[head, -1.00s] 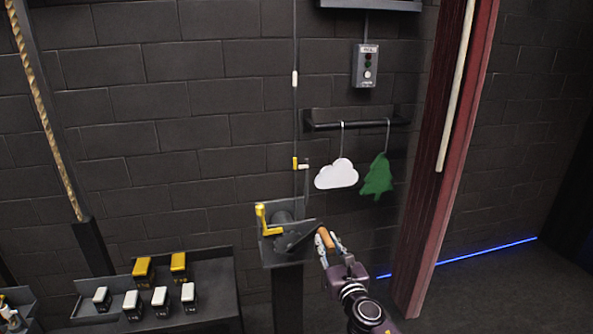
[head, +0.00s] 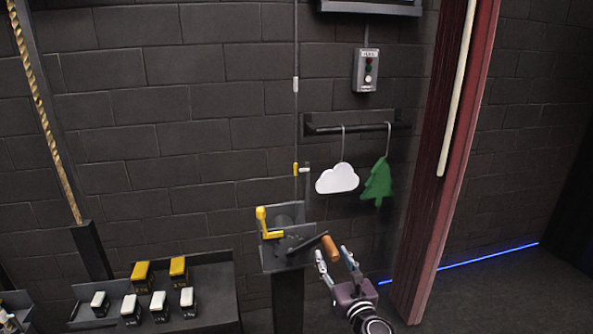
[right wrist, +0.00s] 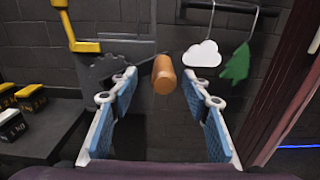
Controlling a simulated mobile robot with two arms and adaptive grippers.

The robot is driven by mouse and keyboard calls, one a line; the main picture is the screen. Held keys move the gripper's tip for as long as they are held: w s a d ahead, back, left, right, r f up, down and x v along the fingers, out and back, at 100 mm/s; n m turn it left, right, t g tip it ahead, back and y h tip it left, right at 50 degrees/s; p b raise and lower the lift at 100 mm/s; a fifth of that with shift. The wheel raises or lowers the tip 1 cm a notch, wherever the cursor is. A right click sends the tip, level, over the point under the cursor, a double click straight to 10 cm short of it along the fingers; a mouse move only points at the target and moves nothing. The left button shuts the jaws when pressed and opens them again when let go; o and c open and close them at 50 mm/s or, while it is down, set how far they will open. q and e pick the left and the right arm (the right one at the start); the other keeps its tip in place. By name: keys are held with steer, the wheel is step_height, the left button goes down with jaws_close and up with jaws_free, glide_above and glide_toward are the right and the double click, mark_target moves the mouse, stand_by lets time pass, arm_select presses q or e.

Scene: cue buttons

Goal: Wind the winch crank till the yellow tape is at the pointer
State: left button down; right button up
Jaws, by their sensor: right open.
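The winch (head: 272,258) stands on a dark post. Its crank arm (head: 307,244) points right and ends in an orange-brown wooden handle (head: 331,248), also in the right wrist view (right wrist: 164,76). My right gripper (head: 335,257) is open just below and in front of the handle, apart from it; in the wrist view the handle is beyond the spread blue-padded fingers.
A yellow lever (head: 262,220) stands up on the winch's left side. A white cloud (head: 338,179) and green tree (head: 377,182) hang behind to the right. Black blocks with yellow or white tops (head: 158,301) sit lower left. A red curtain (head: 445,190) is at right.

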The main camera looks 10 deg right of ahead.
steer(key=s+p, duration=0.1)
steer(key=s, duration=0.6)
steer(key=shift+s+d, duration=0.2)
steer(key=shift+s, duration=0.1)
